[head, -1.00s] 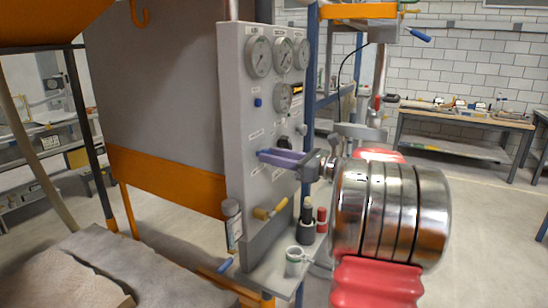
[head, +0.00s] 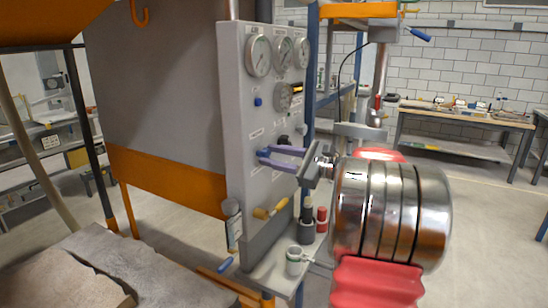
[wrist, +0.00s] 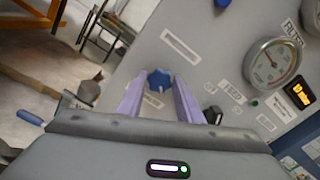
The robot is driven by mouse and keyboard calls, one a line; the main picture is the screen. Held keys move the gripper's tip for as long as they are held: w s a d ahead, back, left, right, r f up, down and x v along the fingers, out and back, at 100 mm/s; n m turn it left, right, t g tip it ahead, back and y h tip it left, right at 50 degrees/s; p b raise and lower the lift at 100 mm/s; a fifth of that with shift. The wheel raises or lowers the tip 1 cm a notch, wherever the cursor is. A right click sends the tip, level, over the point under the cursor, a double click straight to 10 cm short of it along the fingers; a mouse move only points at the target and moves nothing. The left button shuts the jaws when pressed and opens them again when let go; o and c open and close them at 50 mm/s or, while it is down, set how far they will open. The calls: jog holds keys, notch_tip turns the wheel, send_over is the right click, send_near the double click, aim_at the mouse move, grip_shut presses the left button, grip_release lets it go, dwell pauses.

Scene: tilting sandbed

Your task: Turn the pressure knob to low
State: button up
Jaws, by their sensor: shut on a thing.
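A blue star-shaped knob (wrist: 159,80) sits on the grey control panel (head: 243,190). In the wrist view it lies between the tips of my gripper's two purple fingers (wrist: 157,84). In the head view my gripper (head: 264,157) reaches the panel from the right, one finger above the other, and its tips hide most of this knob. It is shut on the knob. The label beside the knob is too blurred to read, so I cannot tell the knob's setting.
Another blue knob (head: 258,102) sits higher on the panel, below the round gauges (head: 258,56). A black knob (wrist: 212,115) is close beside one finger. A yellow-handled valve (head: 270,210) sticks out lower down. A white cup (head: 294,262) stands on the shelf below.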

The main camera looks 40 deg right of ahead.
jog(key=n, duration=0.7)
jog(key=shift+a+f, duration=0.15)
jog(key=n, duration=0.6)
jog(key=shift+f+n, duration=0.2)
jog(key=shift+n, duration=0.2)
jog(key=n, duration=1.2)
jog(key=shift+f+n, duration=0.3)
jog(key=shift+n, duration=0.1)
jog(key=o, duration=1)
jog(key=shift+r, duration=0.2)
jog(key=shift+d, duration=0.2)
